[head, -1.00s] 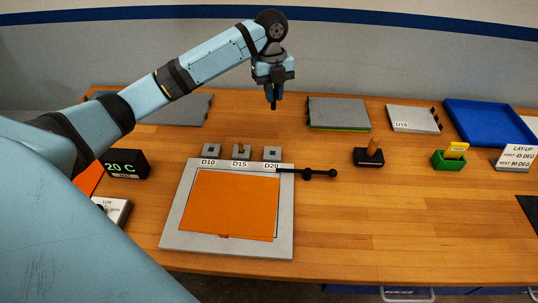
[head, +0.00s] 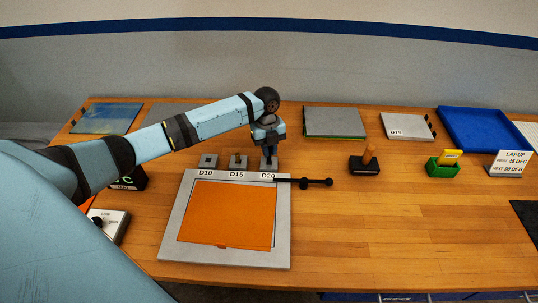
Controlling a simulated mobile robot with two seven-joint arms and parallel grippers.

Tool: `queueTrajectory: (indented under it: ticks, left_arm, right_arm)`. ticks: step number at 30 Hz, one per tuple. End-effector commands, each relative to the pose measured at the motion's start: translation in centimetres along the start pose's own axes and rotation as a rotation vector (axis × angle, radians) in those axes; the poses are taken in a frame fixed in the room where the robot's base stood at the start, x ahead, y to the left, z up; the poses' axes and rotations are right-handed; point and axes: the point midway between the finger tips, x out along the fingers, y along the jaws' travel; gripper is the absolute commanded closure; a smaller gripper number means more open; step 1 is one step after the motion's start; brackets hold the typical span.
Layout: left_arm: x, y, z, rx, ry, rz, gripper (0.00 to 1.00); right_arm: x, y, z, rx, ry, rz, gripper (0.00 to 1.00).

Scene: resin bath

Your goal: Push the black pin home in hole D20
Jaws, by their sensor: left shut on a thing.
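My left gripper (head: 269,157) comes down over the D20 block (head: 266,168) at the back right corner of the grey frame. It is shut with its tips at the block's top. The black pin is hidden or too small to tell apart between the dark fingertips, so I cannot see how deep it sits. The D20 label (head: 267,176) shows just in front. The D15 block (head: 237,161) and D10 block (head: 208,161) stand to the left, D15 with a small brownish piece in its top. My right gripper is not in view.
A grey frame (head: 280,235) holds an orange sheet (head: 228,212). A black rod with knobs (head: 305,183) sticks out right of D20. A black block with an orange handle (head: 365,163) and a green box (head: 438,169) stand further right. The front right of the table is clear.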

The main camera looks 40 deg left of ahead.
Motion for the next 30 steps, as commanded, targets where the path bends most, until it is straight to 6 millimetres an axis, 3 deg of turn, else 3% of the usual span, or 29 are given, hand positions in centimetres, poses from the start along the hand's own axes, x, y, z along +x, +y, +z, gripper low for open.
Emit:
queueTrajectory:
  ticks: [6,17,18,21,30]
  left_arm:
    - [3.0,0.0,0.4,0.000,0.001,0.001,1.00]
    - [3.5,0.0,0.5,-0.001,0.000,0.001,1.00]
    - [3.5,0.0,0.5,-0.001,0.000,0.001,0.81]
    - [3.4,0.0,0.5,0.000,0.000,0.001,0.60]
    - [3.2,0.0,0.5,0.000,-0.001,0.000,0.60]
  right_arm:
    - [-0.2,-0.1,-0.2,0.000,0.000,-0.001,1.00]
    - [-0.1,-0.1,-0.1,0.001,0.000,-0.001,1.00]
    - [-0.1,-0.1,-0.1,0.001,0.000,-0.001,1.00]
    - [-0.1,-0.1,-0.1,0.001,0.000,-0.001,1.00]
    - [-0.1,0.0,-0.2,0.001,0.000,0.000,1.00]
